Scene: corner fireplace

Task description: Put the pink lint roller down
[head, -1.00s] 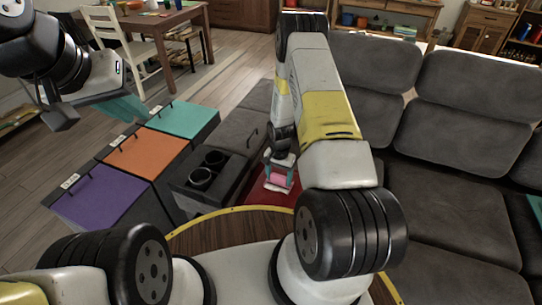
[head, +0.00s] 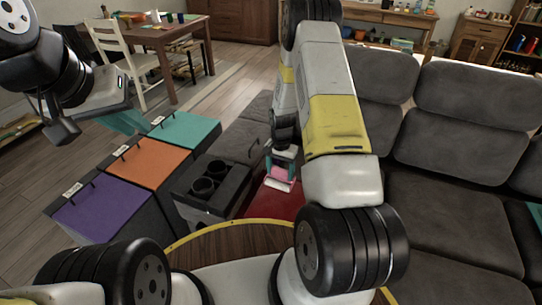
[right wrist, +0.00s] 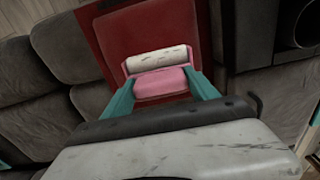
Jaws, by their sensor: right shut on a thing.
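The pink lint roller (head: 281,174) with its white roll is in my right gripper (head: 282,160), over the red flat surface (head: 276,204) on the grey sofa. In the right wrist view the pink part of the lint roller (right wrist: 161,84) sits between the two teal fingers of my right gripper (right wrist: 160,95), and the white roll points toward the red surface (right wrist: 140,30). I cannot tell whether the roller touches that surface. My left gripper (head: 122,120) hangs at the left, away from the roller; its finger opening is unclear.
Purple (head: 105,207), orange (head: 150,163) and teal (head: 186,130) lidded boxes stand left of the sofa. A dark cup-holder console (head: 212,182) lies beside the red surface. Sofa backrests (head: 470,95) rise at the right. A round wooden top (head: 225,243) is in front.

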